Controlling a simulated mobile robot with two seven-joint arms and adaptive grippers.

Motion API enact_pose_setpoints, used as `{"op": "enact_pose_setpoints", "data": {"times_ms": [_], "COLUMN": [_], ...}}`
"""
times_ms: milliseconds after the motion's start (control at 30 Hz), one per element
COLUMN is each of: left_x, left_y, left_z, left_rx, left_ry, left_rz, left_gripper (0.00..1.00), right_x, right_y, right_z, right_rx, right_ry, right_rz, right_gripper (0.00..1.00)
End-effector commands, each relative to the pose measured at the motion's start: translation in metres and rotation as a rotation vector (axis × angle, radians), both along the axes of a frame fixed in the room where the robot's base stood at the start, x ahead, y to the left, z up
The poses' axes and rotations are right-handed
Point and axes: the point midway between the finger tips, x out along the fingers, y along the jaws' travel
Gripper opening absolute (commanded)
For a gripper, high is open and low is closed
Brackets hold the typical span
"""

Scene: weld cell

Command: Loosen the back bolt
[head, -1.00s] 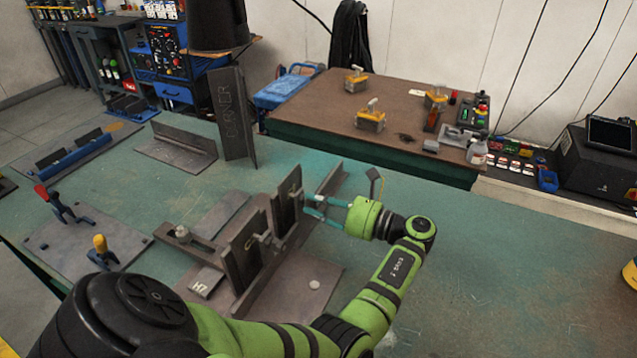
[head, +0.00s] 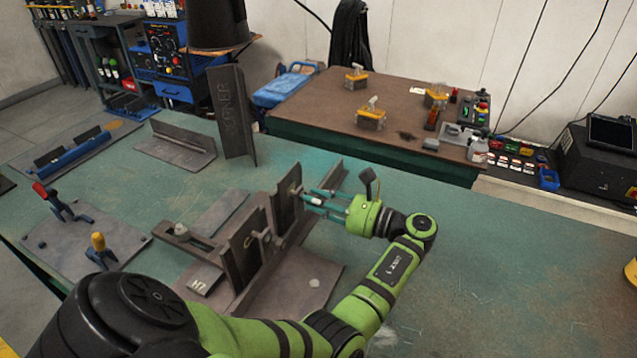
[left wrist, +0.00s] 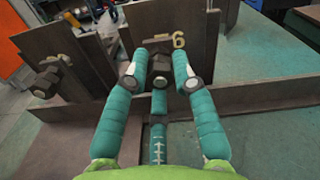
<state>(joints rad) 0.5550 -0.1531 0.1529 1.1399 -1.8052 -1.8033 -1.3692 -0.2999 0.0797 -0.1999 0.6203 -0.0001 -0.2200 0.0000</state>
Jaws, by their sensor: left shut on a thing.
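The fixture (head: 250,240) has two upright dark steel plates on the workbench, each with a bolt. My left gripper (head: 305,197) reaches the farther plate from the right, its teal fingers closed around the back bolt. In the left wrist view the back bolt (left wrist: 158,65) is a dark head between the fingertips, in front of a plate marked 6. The fingers hide part of it. The front bolt (left wrist: 46,82) stands free on the nearer plate at the left; it also shows in the head view (head: 266,238). My right gripper is not in view.
A plate with clamps (head: 85,240) lies left of the fixture. A steel angle (head: 175,146) and a tall upright angle piece (head: 230,115) stand behind. A brown-topped table (head: 350,125) is farther back. The green bench (head: 510,270) is clear at the right.

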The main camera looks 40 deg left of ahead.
Motion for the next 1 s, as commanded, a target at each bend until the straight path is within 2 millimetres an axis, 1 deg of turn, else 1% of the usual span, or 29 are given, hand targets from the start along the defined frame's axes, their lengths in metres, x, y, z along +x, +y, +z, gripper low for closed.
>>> {"op": "enact_pose_setpoints", "data": {"times_ms": [33,500,700,1000], "left_x": [0.001,0.0,0.0,0.0], "left_y": [0.002,0.001,0.001,0.001], "left_z": [0.003,0.003,0.003,0.004], "left_rx": [0.026,0.152,0.187,0.214], "left_ry": [-0.049,-0.446,-0.561,-0.645], "left_rz": [-0.001,-0.001,-0.001,0.0], "left_gripper": [0.0,0.0,0.0,0.0], "right_x": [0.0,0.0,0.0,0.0], "right_y": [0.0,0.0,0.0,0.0], "right_z": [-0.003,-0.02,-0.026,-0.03], "right_rx": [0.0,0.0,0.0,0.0], "right_ry": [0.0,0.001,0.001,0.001], "right_rz": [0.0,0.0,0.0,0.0], "right_gripper": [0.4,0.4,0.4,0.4]}}
